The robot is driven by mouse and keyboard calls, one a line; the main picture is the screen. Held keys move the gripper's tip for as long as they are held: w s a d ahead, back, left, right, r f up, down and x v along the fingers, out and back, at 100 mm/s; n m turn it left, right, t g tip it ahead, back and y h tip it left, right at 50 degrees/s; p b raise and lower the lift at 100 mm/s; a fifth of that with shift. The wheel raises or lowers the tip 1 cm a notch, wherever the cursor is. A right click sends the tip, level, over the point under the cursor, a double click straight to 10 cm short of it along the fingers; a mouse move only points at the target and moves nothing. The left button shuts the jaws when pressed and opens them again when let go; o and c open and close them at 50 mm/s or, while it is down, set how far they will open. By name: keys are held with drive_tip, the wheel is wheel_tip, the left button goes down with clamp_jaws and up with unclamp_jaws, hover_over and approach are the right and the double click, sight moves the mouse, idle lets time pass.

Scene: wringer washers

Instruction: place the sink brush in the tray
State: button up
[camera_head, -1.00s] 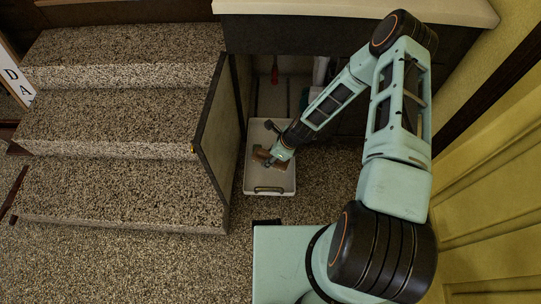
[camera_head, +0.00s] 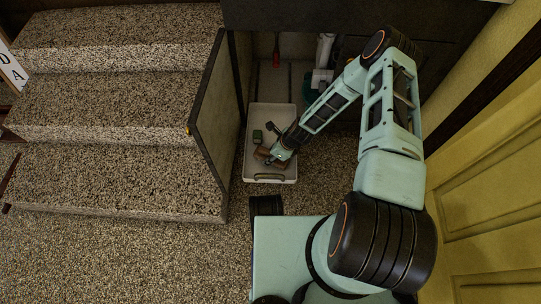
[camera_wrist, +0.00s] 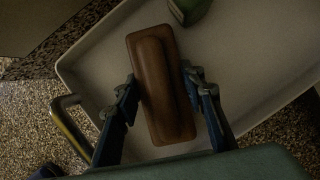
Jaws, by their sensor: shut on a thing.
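The sink brush (camera_wrist: 161,85) is a brown wooden block with a raised rounded back. My gripper (camera_wrist: 160,80) is shut on it, with one finger on each long side. In the head view the brush (camera_head: 262,152) is partly hidden by my gripper (camera_head: 275,158). The white tray (camera_head: 284,114) lies on the floor below the counter, and the brush is within its outline. The wrist view shows the tray's pale floor (camera_wrist: 95,68) behind the brush. I cannot tell whether the brush touches the tray.
A small green object (camera_head: 257,136) lies in the tray, also at the top of the wrist view (camera_wrist: 188,10). Speckled steps with a side panel (camera_head: 213,110) stand left of the tray. A red-handled thing (camera_head: 276,52) and a white pipe (camera_head: 325,50) are behind it.

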drive_tip(key=shift+f, duration=0.1)
drive_tip(key=o, duration=1.4)
drive_tip(key=p+v, duration=0.4)
drive_tip(key=v, duration=0.8)
drive_tip(key=shift+s+p, duration=0.1)
drive_tip(key=shift+p, duration=0.2)
